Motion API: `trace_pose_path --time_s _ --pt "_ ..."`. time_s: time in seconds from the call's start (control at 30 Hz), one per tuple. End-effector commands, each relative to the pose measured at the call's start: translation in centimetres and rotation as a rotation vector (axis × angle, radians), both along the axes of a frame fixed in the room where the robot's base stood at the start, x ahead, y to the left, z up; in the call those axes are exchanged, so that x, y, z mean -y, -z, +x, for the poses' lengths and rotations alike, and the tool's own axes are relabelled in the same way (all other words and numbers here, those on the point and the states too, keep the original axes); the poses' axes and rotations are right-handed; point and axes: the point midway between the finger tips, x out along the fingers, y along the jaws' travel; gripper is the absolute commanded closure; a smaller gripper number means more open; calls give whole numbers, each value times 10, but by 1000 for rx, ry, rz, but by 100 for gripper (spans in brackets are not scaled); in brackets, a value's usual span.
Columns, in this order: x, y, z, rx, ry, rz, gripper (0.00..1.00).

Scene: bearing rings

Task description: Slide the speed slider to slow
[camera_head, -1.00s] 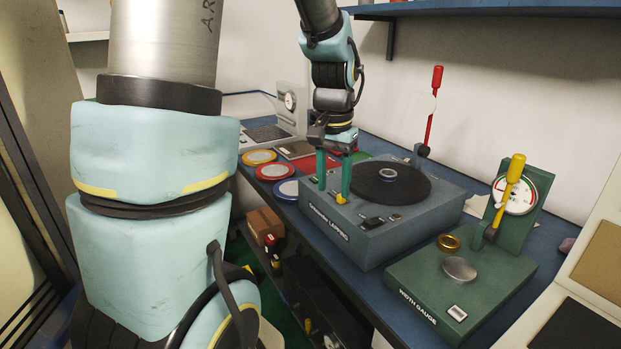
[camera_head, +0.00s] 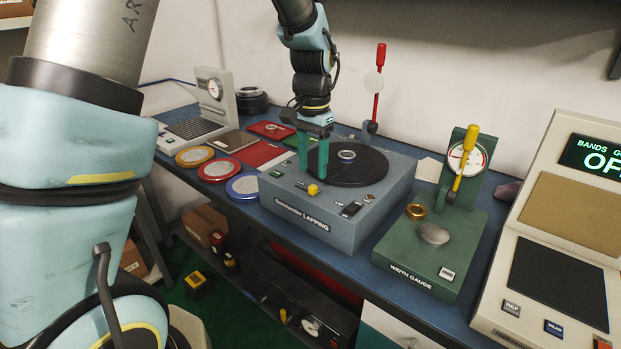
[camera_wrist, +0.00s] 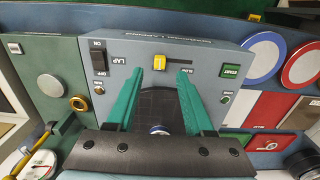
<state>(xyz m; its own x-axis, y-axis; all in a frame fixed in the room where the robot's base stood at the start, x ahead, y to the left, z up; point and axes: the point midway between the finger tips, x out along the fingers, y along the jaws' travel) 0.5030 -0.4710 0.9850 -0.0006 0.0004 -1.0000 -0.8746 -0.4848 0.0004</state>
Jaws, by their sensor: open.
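The speed slider is a yellow knob (camera_head: 313,189) on the front of the grey-blue lapping machine (camera_head: 345,228). In the wrist view the knob (camera_wrist: 160,63) is at the left part of its short slot, and a small "SLOW" label lies by the slot's right end. My gripper (camera_head: 313,172) is open, with green fingers pointing down just above the machine's top beside the knob. In the wrist view its fingertips (camera_wrist: 172,73) lie just short of the slot, the left one close to the knob. I cannot tell whether it touches.
A dark lapping disc (camera_head: 372,170) with a metal ring sits behind the fingers. A green START button (camera_wrist: 230,70) and an ON/OFF rocker (camera_wrist: 98,62) flank the slider. A red-handled lever (camera_head: 378,85) stands behind; the green width gauge (camera_head: 425,262) stands to the right.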

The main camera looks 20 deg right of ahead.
Motion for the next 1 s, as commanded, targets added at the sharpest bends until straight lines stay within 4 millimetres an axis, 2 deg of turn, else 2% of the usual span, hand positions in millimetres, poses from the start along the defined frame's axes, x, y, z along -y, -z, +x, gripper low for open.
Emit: trace_pose_path --time_s 0.1,0.3,0.67,1.0 --pt "0 20 -1 -3 0 3 48" --pt "0 43 0 -2 0 1 48" --pt "0 50 0 0 0 -1 48" --pt "0 50 0 0 -1 -1 84"
